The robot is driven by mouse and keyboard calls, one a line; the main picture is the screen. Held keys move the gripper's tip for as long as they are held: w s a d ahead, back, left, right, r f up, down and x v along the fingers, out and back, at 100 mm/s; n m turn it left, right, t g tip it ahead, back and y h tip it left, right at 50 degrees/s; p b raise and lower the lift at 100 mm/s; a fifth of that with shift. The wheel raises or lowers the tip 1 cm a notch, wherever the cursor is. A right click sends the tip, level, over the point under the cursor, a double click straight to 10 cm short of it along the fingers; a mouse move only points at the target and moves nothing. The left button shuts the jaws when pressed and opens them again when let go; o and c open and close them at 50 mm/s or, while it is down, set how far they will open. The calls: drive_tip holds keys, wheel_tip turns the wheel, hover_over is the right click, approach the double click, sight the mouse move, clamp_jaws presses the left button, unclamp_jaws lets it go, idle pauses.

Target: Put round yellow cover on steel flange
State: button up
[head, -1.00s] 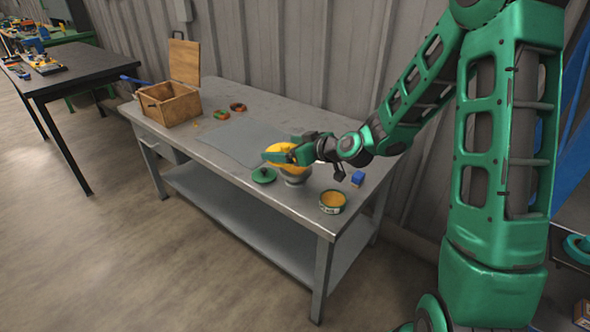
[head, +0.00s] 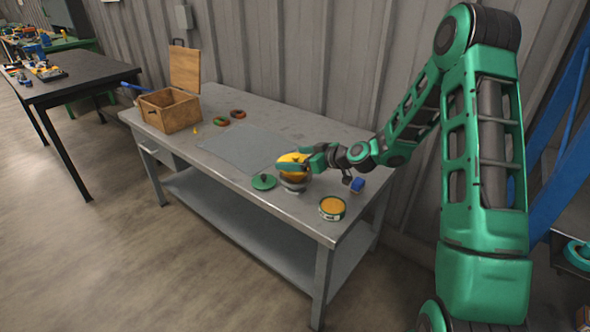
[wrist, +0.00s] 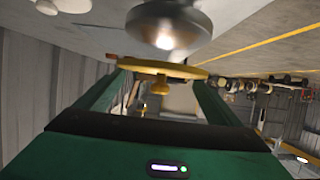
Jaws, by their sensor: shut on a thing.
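The round yellow cover (head: 291,159) is in my gripper (head: 305,160) above the steel flange (head: 293,187) on the workbench. In the head view the green fingers partly hide the cover. In the wrist view my gripper (wrist: 160,78) has its green fingers at either side of the yellow cover (wrist: 150,65), with a yellow knob between them. The shiny round steel flange (wrist: 172,25) shows just beyond the cover. The cover looks close to the flange; whether they touch I cannot tell.
On the workbench (head: 300,130), a green lid (head: 263,182) lies left of the flange. A round tin (head: 332,207) and a blue block (head: 357,185) are to its right. A grey mat (head: 240,147), two rings (head: 221,121) and an open wooden box (head: 170,110) are farther left.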

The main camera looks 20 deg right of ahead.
drive_tip(key=shift+f, duration=2)
drive_tip(key=o, duration=0.9)
